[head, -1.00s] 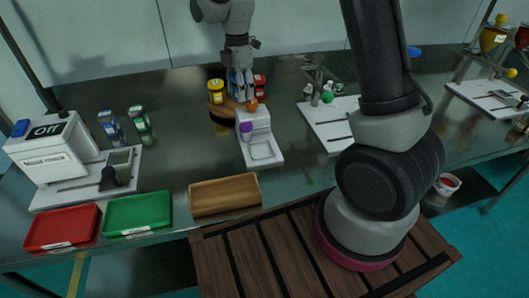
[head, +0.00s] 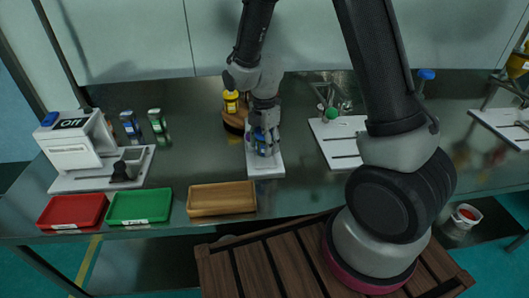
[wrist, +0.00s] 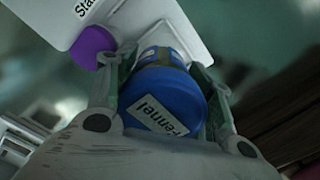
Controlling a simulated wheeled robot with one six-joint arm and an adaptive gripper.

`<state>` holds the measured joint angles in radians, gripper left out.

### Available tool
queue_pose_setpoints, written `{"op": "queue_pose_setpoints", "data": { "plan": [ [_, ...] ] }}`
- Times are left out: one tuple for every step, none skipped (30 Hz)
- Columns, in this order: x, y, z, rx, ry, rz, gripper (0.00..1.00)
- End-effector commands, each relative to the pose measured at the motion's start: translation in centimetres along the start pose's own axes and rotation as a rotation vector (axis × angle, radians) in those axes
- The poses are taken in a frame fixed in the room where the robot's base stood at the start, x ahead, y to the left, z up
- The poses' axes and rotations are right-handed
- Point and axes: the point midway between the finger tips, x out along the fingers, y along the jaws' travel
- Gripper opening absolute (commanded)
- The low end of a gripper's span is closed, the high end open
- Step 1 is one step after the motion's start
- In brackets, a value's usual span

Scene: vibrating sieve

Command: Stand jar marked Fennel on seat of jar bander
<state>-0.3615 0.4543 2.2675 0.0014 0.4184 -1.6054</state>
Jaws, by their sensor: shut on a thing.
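The jar marked Fennel has a blue lid (wrist: 170,88) facing the wrist camera, with its name on a white label. My gripper (wrist: 160,90) is shut on this jar, one finger on each side. In the head view, my gripper (head: 264,148) holds the blue jar over the front part of a white machine (head: 267,170). That machine also shows in the wrist view (wrist: 135,18), with a purple knob (wrist: 92,47) and a cut-off label starting "Sta". I cannot tell whether the jar's base touches the machine's seat.
A wooden turntable (head: 234,120) with a yellow jar (head: 231,102) stands behind. A white machine reading "Off" (head: 72,145), two jars, and red, green (head: 140,207) and wooden (head: 222,198) trays are to the left. Another white station (head: 340,140) is close on the right.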

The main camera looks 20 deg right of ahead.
Motion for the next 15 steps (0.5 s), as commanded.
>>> {"op": "queue_pose_setpoints", "data": {
  "plan": [
    [1.0, -0.1, 0.0, 0.000, 0.000, -0.005, 0.26],
    [1.5, -0.1, 0.0, 0.000, 0.000, -0.006, 0.26],
    [2.1, -0.1, 0.0, 0.000, 0.000, -0.005, 0.26],
    [2.5, -0.1, 0.0, 0.000, 0.000, -0.005, 0.26],
    [2.9, -0.1, 0.0, 0.000, 0.000, -0.004, 0.26],
    [3.2, -0.1, 0.0, 0.000, 0.000, -0.003, 0.26],
    [3.3, -0.1, 0.0, 0.001, 0.000, -0.002, 0.26],
    [3.4, -0.1, 0.0, 0.001, 0.000, -0.002, 0.26],
    [3.4, -0.1, 0.0, 0.001, 0.000, -0.001, 0.26],
    [3.4, -0.1, 0.0, 0.001, 0.000, -0.001, 0.26],
    [3.4, 0.0, 0.0, 0.001, 0.000, -0.001, 0.26],
    [3.4, 0.0, 0.0, 0.001, 0.000, -0.001, 0.26],
    [3.4, 0.0, 0.0, 0.001, 0.000, -0.001, 0.26],
    [3.4, 0.0, 0.0, 0.001, 0.000, -0.001, 0.26],
    [3.4, 0.0, 0.0, 0.001, 0.000, -0.001, 0.26]
  ]
}}
